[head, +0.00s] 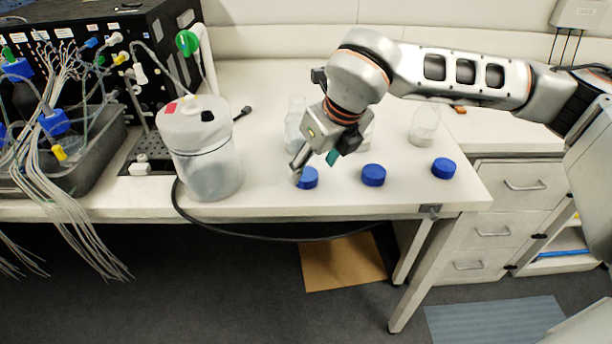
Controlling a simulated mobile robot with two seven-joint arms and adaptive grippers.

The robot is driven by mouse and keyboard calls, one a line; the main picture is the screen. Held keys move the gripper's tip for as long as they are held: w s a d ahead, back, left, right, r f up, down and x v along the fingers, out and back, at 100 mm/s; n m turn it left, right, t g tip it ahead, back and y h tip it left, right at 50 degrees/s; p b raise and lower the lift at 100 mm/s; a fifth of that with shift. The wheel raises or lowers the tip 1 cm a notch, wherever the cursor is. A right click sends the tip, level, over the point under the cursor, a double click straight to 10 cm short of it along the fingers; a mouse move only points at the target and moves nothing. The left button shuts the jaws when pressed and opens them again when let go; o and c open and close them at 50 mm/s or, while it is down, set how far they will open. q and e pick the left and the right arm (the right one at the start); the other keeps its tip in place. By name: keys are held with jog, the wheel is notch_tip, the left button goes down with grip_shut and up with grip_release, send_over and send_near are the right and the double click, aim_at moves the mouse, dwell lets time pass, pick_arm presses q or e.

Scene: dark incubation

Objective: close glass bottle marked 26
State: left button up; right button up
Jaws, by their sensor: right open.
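Three blue caps lie along the front of the white bench: the left cap (309,180), the middle cap (373,175) and the right cap (444,168). Behind them stand clear glass bottles: the left bottle (294,122), partly behind my gripper, the right bottle (424,126), and one mostly hidden behind my gripper (367,137). No number is readable on any bottle, so I cannot tell which is marked 26. My right gripper (314,168) is open, pointing down at the left cap, with one finger beside its left edge. I cannot tell if they touch. My left gripper is not in view.
A translucent tank (208,160) with a white lid stands left of the caps. A black device (100,50), a dark tray (95,165) and many tubes crowd the left side. A black cable (245,232) hangs over the front edge. The bench behind the bottles is mostly clear.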

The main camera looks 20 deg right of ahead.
aim_at(308, 175)
jog(key=x, duration=0.2)
jog(key=w+x, duration=0.1)
jog(key=x, duration=0.2)
jog(key=shift+d, duration=0.1)
dwell(0.3)
jog(key=c, duration=0.9)
